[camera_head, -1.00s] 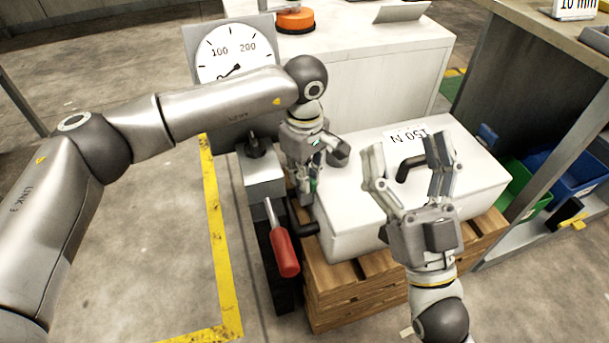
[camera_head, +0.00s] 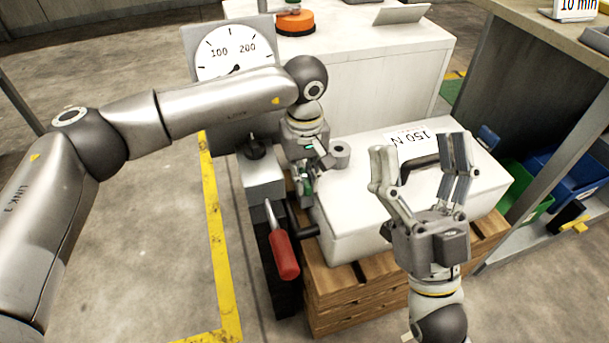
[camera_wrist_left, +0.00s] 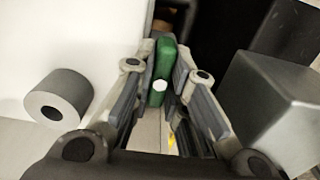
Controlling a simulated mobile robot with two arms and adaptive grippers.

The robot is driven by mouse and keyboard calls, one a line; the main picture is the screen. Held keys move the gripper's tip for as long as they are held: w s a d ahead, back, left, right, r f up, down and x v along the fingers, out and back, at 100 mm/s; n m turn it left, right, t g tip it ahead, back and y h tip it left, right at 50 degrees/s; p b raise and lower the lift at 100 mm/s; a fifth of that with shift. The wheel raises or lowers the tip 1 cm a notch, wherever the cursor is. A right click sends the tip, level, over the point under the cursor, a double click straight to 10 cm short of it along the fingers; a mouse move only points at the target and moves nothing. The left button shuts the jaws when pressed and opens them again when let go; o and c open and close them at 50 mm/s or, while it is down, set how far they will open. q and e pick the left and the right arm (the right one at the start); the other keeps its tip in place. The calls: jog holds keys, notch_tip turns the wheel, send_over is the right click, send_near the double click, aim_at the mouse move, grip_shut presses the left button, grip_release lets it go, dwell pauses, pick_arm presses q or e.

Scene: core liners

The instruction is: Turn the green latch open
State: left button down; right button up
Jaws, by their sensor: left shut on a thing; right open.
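The left gripper is shut on the latch. My right gripper (camera_head: 420,180) is open and empty in front of and above the box, with its fingers pointing up. The latch's base is mostly hidden by the left fingers.
A grey cylinder (camera_wrist_left: 58,100) stands left of the left gripper, and a grey metal block (camera_wrist_left: 270,100) is close on its right. A red-handled lever (camera_head: 284,255) and a dial gauge (camera_head: 233,52) are nearby. The box rests on a wooden pallet (camera_head: 340,295).

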aim_at(305, 177)
pick_arm(q)
jog(key=c, duration=1.4)
grip_release()
jog(key=shift+c, duration=0.2)
notch_tip(305, 177, up, 12)
